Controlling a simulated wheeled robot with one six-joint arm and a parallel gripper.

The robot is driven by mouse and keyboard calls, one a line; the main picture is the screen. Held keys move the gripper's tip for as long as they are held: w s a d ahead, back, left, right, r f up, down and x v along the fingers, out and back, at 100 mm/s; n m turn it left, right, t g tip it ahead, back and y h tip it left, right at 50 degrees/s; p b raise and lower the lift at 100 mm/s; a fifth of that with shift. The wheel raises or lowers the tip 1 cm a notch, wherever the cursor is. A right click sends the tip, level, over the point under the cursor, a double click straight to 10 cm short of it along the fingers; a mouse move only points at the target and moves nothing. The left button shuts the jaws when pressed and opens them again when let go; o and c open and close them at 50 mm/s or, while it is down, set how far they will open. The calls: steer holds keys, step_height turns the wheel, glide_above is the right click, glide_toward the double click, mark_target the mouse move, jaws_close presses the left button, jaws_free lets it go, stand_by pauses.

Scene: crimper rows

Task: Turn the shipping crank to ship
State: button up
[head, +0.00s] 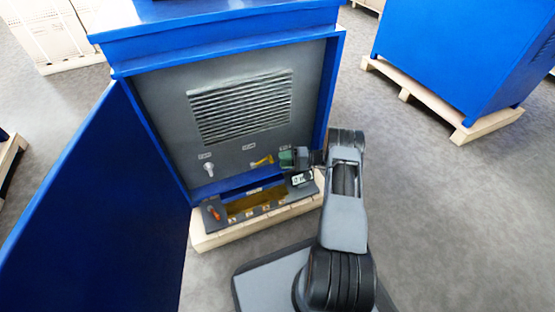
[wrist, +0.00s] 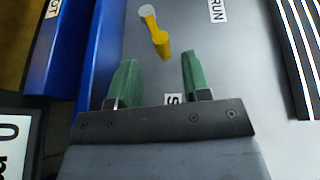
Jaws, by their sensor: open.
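A yellow crank (head: 262,161) with a pale round end is on the grey back panel of the open blue cabinet, right of centre. In the wrist view the crank (wrist: 156,33) lies ahead of my fingertips, its yellow end closest to them. A RUN label (wrist: 217,10) is beside it, and a label starting with S (wrist: 173,99) shows between my fingers, the rest hidden by my gripper. My gripper (head: 288,158), with green fingers, is just right of the crank in the head view. In the wrist view my gripper (wrist: 159,57) is open with nothing held between the fingers.
A pale knob (head: 209,168) is left of the crank, below a vent grille (head: 240,105). The open blue door (head: 105,215) blocks the left.

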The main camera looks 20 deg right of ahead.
steer(key=p+v, duration=0.1)
steer(key=v, duration=0.9)
steer(key=shift+d, duration=0.2)
steer(key=shift+s, duration=0.1)
